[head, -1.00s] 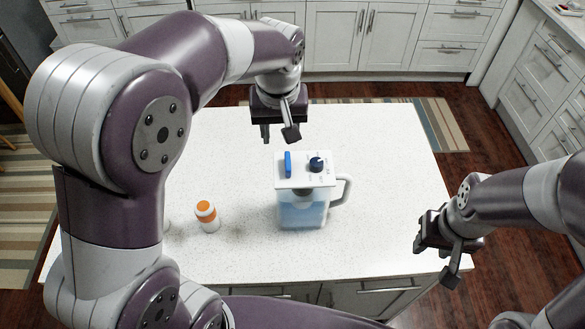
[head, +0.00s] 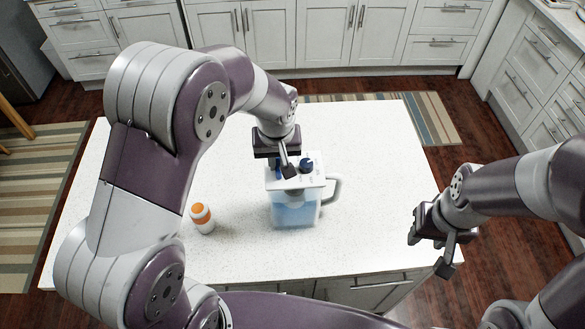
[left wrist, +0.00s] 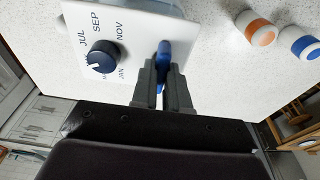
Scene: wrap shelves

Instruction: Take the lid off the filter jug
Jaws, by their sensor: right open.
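The filter jug (head: 294,210) stands upright on the white counter, its clear body bluish and its handle to the right. Its white lid (head: 312,178) is on top, with a dark blue dial (head: 306,165) and an upright blue tab. The lid (left wrist: 125,25) with month letters and the blue tab (left wrist: 164,50) also show in the left wrist view. My left gripper (head: 281,172) is down at the lid; in the wrist view its fingers (left wrist: 163,75) are close together on both sides of the tab. My right gripper (head: 437,250) is open and empty, right of the jug.
A white bottle with an orange band (head: 201,218) stands left of the jug. Beside it, a blue-banded bottle (left wrist: 298,41) shows in the left wrist view. The counter (head: 370,150) is clear behind and right of the jug.

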